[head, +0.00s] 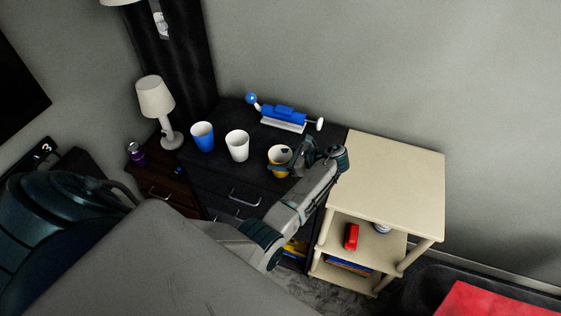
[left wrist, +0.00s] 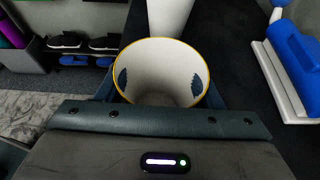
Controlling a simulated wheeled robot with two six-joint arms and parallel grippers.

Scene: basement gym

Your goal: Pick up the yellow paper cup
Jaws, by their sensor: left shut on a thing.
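The yellow paper cup (head: 279,157) is on or just above the dark dresser top, at the right of a row of cups; I cannot tell whether it touches the surface. It looks upright, with a white inside. My left gripper (head: 283,161) is shut on it. In the left wrist view the cup (left wrist: 165,62) shows its open mouth and yellow rim, with the finger pads of my left gripper (left wrist: 160,82) at both sides. My right gripper is not in view.
A white cup (head: 237,146) and a blue cup (head: 202,137) stand to the left on the dresser (head: 215,180). A blue and white device (head: 284,117) sits behind. A lamp (head: 157,105) stands far left. A cream shelf (head: 395,175) with a clear top adjoins at right.

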